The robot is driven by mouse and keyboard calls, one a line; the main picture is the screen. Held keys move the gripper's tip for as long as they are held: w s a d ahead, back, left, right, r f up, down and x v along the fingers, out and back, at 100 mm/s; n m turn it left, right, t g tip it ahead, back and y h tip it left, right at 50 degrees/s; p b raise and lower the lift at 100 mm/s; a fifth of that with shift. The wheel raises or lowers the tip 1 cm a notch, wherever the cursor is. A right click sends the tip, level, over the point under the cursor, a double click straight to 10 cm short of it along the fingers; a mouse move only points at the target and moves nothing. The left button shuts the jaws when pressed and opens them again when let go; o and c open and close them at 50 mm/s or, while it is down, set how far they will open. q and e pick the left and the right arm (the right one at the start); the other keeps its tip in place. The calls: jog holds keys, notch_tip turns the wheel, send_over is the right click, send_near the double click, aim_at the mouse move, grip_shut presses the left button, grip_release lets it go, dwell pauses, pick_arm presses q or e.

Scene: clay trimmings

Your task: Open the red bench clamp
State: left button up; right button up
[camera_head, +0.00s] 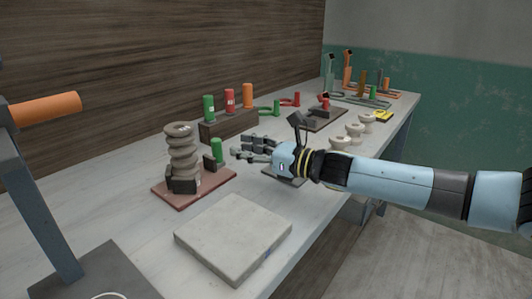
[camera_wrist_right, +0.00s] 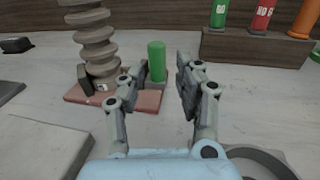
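A clamp with a reddish base plate (camera_head: 212,183) stands on the bench at the left centre. Its dark jaw blocks (camera_head: 181,182) sit around the foot of a ribbed grey clay column (camera_head: 181,148). A green upright handle (camera_head: 216,150) stands at its right jaw; in the right wrist view the handle (camera_wrist_right: 157,62) appears between my fingers, beyond their tips. My right gripper (camera_head: 240,147) is open and empty, just right of the handle and apart from it. Whether the jaws press on the column is unclear. My left gripper is not in view.
A pale square slab (camera_head: 233,236) lies in front. A wooden block (camera_head: 229,124) with green, red and orange cylinders stands behind. Another base with a red handle (camera_head: 326,103) and several pale cups (camera_head: 341,144) are farther right. An orange lever (camera_head: 45,108) rises at the left.

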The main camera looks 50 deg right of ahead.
jog(key=shift+v, duration=3.1)
jog(key=shift+r, duration=0.1)
